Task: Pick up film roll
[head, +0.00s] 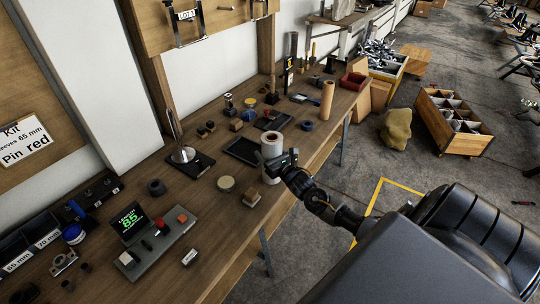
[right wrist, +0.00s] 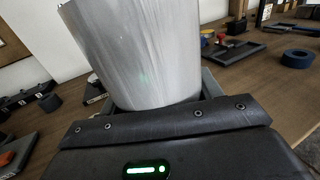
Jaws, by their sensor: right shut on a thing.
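The film roll (head: 272,144), a pale whitish cylinder, stands near the front edge of the wooden workbench in the head view. My right gripper (head: 282,163) is at its right side, shut on the roll's lower part. In the right wrist view the roll (right wrist: 142,50) fills the upper middle, slightly tilted in the picture, close against the gripper (right wrist: 155,105). The fingertips are mostly hidden by the roll. I cannot tell whether the roll touches the bench. My left gripper is not in view.
The bench (head: 205,202) holds a black tray (head: 243,150) behind the roll, a wooden block (head: 251,197), a round tan disc (head: 226,184) and a device with a green display (head: 130,222). A brown cylinder (head: 327,100) stands farther right. Crates (head: 455,125) stand on the floor.

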